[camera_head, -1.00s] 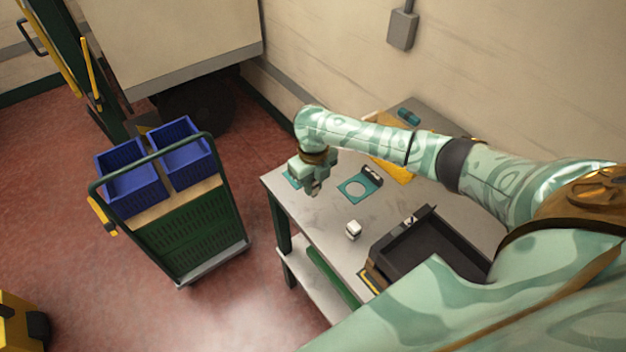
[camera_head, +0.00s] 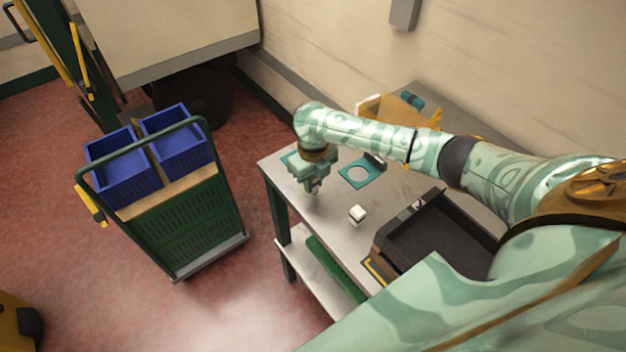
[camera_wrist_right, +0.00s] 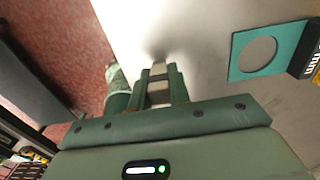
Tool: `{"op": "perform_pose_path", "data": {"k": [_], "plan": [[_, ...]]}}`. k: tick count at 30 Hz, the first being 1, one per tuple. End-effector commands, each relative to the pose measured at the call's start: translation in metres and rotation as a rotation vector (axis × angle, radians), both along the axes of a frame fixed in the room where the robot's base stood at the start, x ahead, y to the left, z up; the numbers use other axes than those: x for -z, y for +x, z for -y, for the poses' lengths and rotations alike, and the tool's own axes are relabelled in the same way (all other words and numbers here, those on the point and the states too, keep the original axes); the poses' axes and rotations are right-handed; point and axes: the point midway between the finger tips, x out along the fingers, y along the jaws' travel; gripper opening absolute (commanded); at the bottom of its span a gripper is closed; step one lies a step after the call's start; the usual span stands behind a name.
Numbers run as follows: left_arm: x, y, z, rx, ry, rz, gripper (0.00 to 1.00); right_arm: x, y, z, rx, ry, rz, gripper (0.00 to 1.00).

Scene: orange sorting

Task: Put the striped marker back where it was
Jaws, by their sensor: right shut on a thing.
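My right gripper (camera_head: 314,188) is over the left part of the grey table (camera_head: 325,222), pointing down. In the right wrist view its fingers (camera_wrist_right: 159,88) are shut on a small light piece with a dark band, which looks like the striped marker (camera_wrist_right: 158,70). A shadow lies on the tabletop just beyond it; whether it touches the table I cannot tell. A teal plate with a round hole (camera_head: 361,172) lies to the right of the gripper; it also shows in the wrist view (camera_wrist_right: 237,62). My left gripper is not in view.
A black item (camera_head: 375,162) adjoins the teal plate. A cart (camera_head: 190,225) with blue crates (camera_head: 125,185) stands left of the table. Bare tabletop lies around the gripper.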

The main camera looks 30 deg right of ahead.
Motion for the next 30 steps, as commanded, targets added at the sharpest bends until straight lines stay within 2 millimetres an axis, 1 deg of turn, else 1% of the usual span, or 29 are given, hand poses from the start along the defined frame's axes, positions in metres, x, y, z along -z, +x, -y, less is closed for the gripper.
{"op": "perform_pose_path", "data": {"k": [16, 30], "plan": [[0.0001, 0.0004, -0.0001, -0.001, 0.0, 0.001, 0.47, 0.0003, 0.0002, -0.0001, 0.0, 0.0, 0.0, 0.0], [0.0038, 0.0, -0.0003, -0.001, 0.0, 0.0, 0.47, 0.0073, 0.0001, -0.0002, 0.001, 0.001, 0.0, 0.0]]}}
